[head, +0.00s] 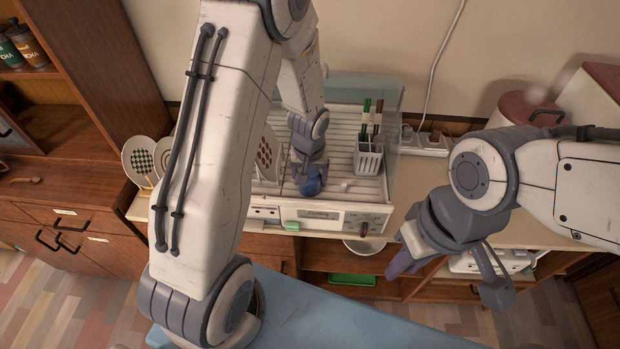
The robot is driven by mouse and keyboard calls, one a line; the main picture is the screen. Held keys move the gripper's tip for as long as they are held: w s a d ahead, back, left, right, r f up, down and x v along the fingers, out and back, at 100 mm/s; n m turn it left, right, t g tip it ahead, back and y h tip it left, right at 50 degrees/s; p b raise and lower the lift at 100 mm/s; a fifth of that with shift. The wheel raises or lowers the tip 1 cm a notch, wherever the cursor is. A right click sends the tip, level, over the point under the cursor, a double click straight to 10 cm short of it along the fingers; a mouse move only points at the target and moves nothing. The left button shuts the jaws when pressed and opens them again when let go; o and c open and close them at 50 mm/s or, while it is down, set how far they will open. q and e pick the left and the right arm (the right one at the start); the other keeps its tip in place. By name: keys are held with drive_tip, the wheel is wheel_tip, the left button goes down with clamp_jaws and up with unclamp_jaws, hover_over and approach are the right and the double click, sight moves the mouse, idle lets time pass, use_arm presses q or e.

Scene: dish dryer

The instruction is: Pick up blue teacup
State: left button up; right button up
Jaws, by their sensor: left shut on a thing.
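The blue teacup (310,187) is in the dish dryer, near its front middle; it is small and partly covered by my fingers. My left gripper (308,172) reaches down into the dryer from above and is shut on the teacup. I cannot tell whether the cup touches the dryer floor. My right gripper (398,262) is in front of the counter on the right, apart from the cup. Its fingers are seen from the side, so I cannot tell whether they are open or shut.
The dish dryer (340,212) has a clear raised cover. A white utensil holder (368,158) with chopsticks stands inside, right of the cup. Patterned plates (139,157) stand on the left. A red canister (526,108) and a power strip (424,140) are on the right.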

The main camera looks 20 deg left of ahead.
sight(310, 170)
use_arm(q)
drive_tip(key=shift+r, duration=0.1)
drive_tip(key=shift+r, duration=0.6)
wheel_tip(310, 170, up, 3)
drive_tip(key=shift+w+f+b, duration=0.1)
drive_tip(key=shift+f+b, duration=0.05)
drive_tip(key=shift+b, duration=0.15)
drive_tip(key=s+d+r+b, duration=0.3)
drive_tip(key=s+d+r, duration=0.35)
drive_tip(key=d, duration=0.35)
drive_tip(key=w+a+f+m, duration=0.1)
drive_tip(key=w+a+m, duration=0.1)
drive_tip(key=a, duration=0.1)
drive_tip(key=w+a+f+m, duration=0.1)
drive_tip(key=w+a+m, duration=0.1)
drive_tip(key=w+a, duration=0.1)
drive_tip(key=w+a+f+m+h, duration=0.1)
drive_tip(key=w+a+m, duration=0.1)
drive_tip(key=a, duration=0.1)
drive_tip(key=shift+w+a+f+m, duration=0.2)
drive_tip(key=shift+a+f+m, duration=0.1)
drive_tip(key=shift+a+f, duration=0.05)
